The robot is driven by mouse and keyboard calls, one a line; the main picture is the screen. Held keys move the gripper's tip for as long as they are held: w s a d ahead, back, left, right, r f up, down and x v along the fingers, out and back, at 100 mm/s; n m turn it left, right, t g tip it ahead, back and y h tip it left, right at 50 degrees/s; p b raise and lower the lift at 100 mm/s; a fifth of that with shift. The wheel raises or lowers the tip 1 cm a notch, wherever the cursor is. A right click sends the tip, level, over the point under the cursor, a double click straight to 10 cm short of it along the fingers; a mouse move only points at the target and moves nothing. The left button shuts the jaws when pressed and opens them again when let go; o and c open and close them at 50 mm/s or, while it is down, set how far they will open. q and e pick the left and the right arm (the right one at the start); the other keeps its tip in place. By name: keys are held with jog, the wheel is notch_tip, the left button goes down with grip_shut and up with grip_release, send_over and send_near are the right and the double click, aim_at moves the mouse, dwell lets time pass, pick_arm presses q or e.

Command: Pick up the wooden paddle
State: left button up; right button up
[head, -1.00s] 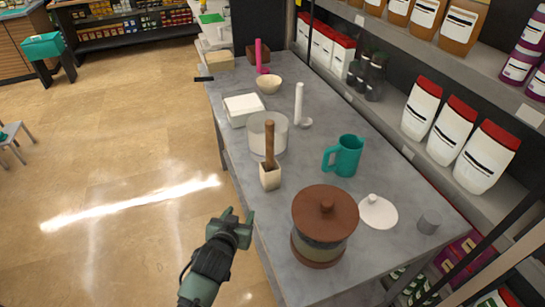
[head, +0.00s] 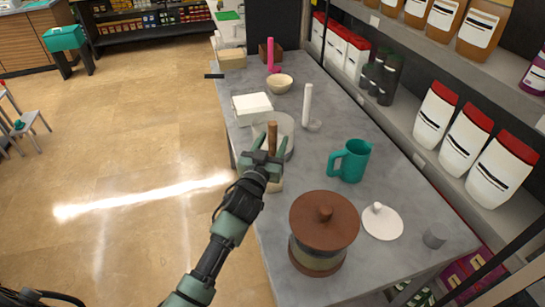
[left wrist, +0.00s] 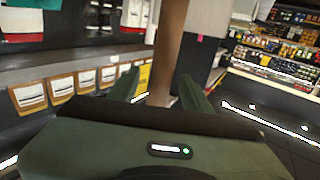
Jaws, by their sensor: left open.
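The wooden paddle (head: 272,132) stands upright on the grey table, its brown handle pointing up. Its pale block-shaped lower end (head: 275,187) is mostly hidden behind my left gripper (head: 270,146). That gripper is open, with one finger on each side of the handle. In the left wrist view the brown handle (left wrist: 170,45) rises between the two open green fingers (left wrist: 160,88). I cannot tell whether either finger touches it. My right gripper is not in view.
A translucent round container (head: 286,124) stands just behind the paddle. A teal jug (head: 350,161) and a brown-lidded pot (head: 323,222) stand to the right on the table (head: 388,184). A white box (head: 252,103) and a bowl (head: 279,83) are farther back. Open floor lies left.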

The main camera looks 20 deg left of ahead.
pick_arm(q)
jog(key=shift+w+f+b, duration=0.1)
jog(key=shift+w+b, duration=0.25)
jog(key=shift+w, duration=1.2)
jog(key=shift+s, duration=0.15)
grip_shut()
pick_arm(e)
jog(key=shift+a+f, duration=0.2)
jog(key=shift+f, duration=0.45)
pick_arm(q)
jog(key=shift+r, duration=0.2)
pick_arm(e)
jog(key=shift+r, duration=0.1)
